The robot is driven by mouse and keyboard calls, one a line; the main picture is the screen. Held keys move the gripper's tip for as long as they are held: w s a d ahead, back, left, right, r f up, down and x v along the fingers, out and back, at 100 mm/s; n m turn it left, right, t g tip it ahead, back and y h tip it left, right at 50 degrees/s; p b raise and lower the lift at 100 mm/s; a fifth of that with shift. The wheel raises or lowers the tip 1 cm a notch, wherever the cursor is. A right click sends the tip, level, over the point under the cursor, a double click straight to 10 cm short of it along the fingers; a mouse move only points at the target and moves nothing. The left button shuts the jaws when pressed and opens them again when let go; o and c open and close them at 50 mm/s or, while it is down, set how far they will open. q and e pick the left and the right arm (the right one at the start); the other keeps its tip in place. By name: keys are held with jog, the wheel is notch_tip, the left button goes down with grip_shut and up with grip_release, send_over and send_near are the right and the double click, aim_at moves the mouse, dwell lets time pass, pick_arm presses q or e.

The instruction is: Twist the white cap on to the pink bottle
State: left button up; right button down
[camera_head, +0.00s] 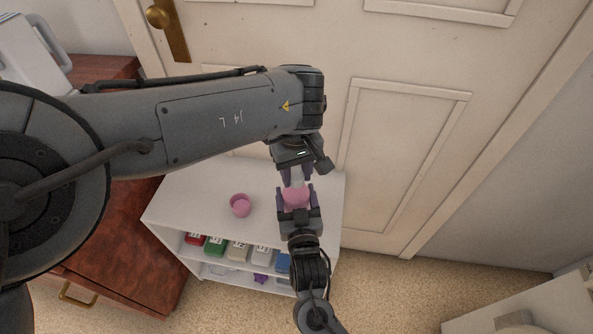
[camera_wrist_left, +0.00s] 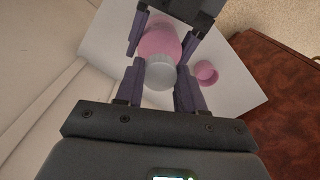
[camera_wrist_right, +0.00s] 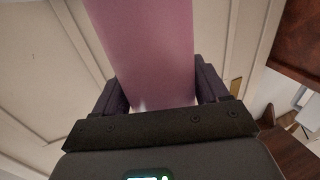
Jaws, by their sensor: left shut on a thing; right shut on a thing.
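The pink bottle (camera_head: 295,196) is held above the white shelf top, and my right gripper (camera_head: 297,205) is shut on it. It fills the middle of the right wrist view (camera_wrist_right: 150,50) between the two fingers. The white cap (camera_head: 297,177) is in line with the bottle's end, and my left gripper (camera_head: 296,176) is shut on it. In the left wrist view the cap (camera_wrist_left: 160,74) lies between the left fingers, up against the pink bottle (camera_wrist_left: 160,42). Whether the threads engage is hidden. In the right wrist view the cap does not show.
A small pink cup (camera_head: 241,205) stands on the white shelf unit (camera_head: 185,195). Several coloured containers (camera_head: 238,250) sit on the shelves below. A brown wooden dresser (camera_head: 130,245) is at left, a white door (camera_head: 400,130) behind. The shelf top around the cup is clear.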

dwell(0.3)
pick_arm(q)
jog(key=o, duration=1)
jog(key=shift+r, duration=0.1)
jog(key=shift+r, duration=2.15)
jog(key=shift+c, duration=0.4)
